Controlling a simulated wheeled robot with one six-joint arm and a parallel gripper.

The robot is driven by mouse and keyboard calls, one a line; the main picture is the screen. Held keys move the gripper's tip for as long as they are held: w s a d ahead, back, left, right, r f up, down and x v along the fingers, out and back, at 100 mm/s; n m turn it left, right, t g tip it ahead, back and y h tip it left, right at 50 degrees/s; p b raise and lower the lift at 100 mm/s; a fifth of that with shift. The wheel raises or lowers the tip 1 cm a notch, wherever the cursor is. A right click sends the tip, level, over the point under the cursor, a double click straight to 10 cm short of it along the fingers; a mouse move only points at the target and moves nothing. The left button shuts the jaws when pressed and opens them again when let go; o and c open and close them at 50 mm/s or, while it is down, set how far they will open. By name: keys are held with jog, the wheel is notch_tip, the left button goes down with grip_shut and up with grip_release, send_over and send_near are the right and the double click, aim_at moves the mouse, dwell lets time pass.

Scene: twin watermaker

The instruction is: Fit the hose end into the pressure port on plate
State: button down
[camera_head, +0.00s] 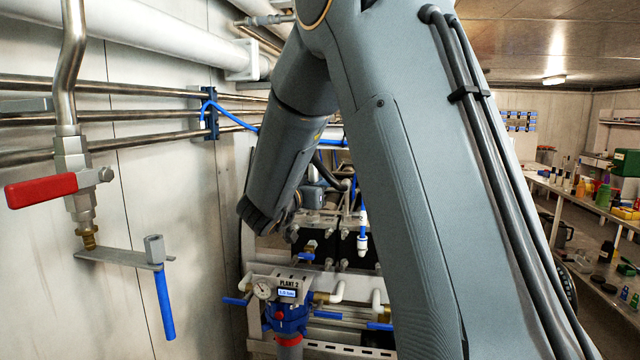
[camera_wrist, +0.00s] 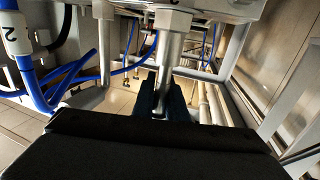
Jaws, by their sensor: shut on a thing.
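In the wrist view my gripper (camera_wrist: 163,88) is shut on a bright metal fitting, which looks like the hose end (camera_wrist: 168,58). Its shaft rises from between the two dark fingers to a hex collar (camera_wrist: 172,20). The collar is close under a pale grey plate or block (camera_wrist: 215,8) at the top edge. I cannot tell whether they touch or whether the fitting sits in a port. The pressure port cannot be made out. In the head view my arm covers much of the middle, and the fingers cannot be made out.
Blue hoses (camera_wrist: 75,72) crowd the left of the wrist view. The head view shows a blue PLANT 2 unit (camera_head: 288,310), a red-handled valve (camera_head: 42,190), and a wall bracket (camera_head: 110,257) holding a grey-headed blue piece (camera_head: 164,300). A cluttered bench is at right.

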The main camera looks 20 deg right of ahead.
jog(key=shift+f+b, duration=0.4)
jog(key=shift+f, duration=0.45)
jog(key=c, duration=1.7)
grip_release()
jog(key=b+v, duration=0.2)
jog(key=v, duration=0.5)
jog(key=shift+s+a, duration=0.3)
